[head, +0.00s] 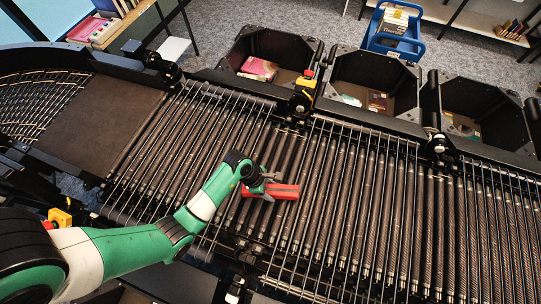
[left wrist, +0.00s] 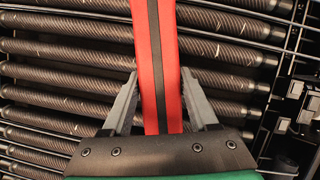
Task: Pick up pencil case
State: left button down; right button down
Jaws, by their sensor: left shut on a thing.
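The pencil case (head: 285,191) is red with a dark stripe. In the head view it is at the middle of the roller conveyor, at the tip of my left arm. In the left wrist view the pencil case (left wrist: 157,60) runs lengthwise between the two grey fingers of my left gripper (left wrist: 160,105). My left gripper (head: 264,187) is shut on it over the rollers. I cannot tell whether the case touches the rollers or is just above them. My right gripper is not in view.
The roller conveyor (head: 390,215) spans the view, with thin rails across it. Dark bins stand behind it: one holds a pink item (head: 259,69), others hold small items. A blue crate (head: 393,33) with books stands on the carpet. The rollers right of the case are clear.

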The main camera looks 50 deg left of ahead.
aim_at(273, 189)
pick_arm(q)
notch_tip(273, 189, up, 3)
jog(key=shift+w+r, duration=0.1)
jog(key=s+d+r+p, duration=0.2)
jog(key=s+r, duration=0.7)
jog(key=s, duration=0.5)
jog(key=shift+d+r, duration=0.15)
jog(key=shift+r, duration=0.25)
